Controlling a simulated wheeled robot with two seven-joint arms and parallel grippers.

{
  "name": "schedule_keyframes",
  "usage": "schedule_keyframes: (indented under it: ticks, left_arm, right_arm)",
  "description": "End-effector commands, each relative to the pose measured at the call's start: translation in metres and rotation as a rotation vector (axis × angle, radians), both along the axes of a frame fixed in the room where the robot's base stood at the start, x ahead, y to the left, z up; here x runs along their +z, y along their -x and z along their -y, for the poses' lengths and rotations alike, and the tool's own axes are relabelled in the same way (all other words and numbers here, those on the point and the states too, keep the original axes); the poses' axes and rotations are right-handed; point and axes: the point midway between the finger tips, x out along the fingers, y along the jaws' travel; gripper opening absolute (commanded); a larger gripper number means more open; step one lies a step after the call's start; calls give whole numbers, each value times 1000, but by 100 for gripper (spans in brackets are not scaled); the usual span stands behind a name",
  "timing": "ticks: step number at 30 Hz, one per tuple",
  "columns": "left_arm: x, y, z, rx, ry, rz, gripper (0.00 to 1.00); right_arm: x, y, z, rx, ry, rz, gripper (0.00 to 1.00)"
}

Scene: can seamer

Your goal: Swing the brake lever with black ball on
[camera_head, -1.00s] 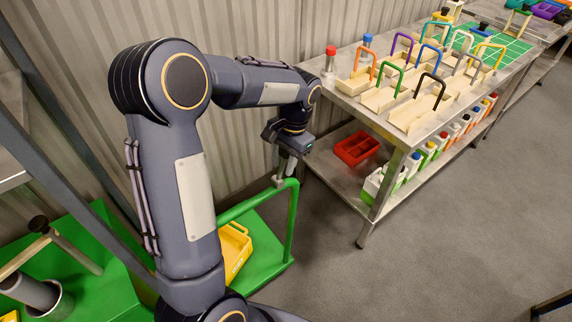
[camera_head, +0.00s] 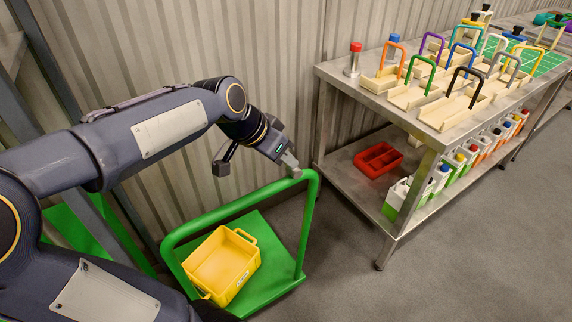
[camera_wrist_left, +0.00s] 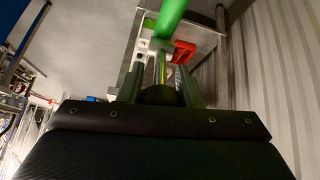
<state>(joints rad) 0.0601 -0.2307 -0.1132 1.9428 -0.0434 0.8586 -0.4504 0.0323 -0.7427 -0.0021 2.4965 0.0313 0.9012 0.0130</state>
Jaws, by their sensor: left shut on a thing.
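No brake lever with a black ball can be made out in the views now. My left gripper (camera_head: 291,164) is at the top right corner of the green push handle (camera_head: 240,205) of a green cart (camera_head: 262,285). It is shut on the handle there, with the fingers hiding the exact contact. In the left wrist view the fingers (camera_wrist_left: 161,62) point up toward the green handle tube (camera_wrist_left: 171,16). My right gripper is not in view.
A yellow bin (camera_head: 222,264) stands on the cart's deck. A steel table (camera_head: 345,75) with coloured-handled carriers is at the right, with a red tray (camera_head: 378,159) on its lower shelf. A corrugated wall (camera_head: 285,60) is behind. Grey floor (camera_head: 480,250) is open at the lower right.

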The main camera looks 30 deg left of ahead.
Motion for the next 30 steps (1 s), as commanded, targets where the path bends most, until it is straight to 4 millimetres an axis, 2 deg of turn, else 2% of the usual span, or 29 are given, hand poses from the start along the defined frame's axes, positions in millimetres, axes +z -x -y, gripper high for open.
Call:
schedule_keyframes:
  ticks: [1,6,20,21,25,30]
  left_arm:
    - [-3,1,-1,3,6,20,0]
    - [-2,2,-1,2,20,52,0]
    - [-1,3,-2,1,25,59,0]
    - [-1,3,-2,1,25,59,36]
    - [-1,3,-2,1,25,58,53]
    - [-2,3,-1,0,24,57,53]
  right_arm:
    - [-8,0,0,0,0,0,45]
    - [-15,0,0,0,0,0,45]
    - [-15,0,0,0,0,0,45]
    - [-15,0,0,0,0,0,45]
    - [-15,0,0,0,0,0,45]
    - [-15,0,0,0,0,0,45]
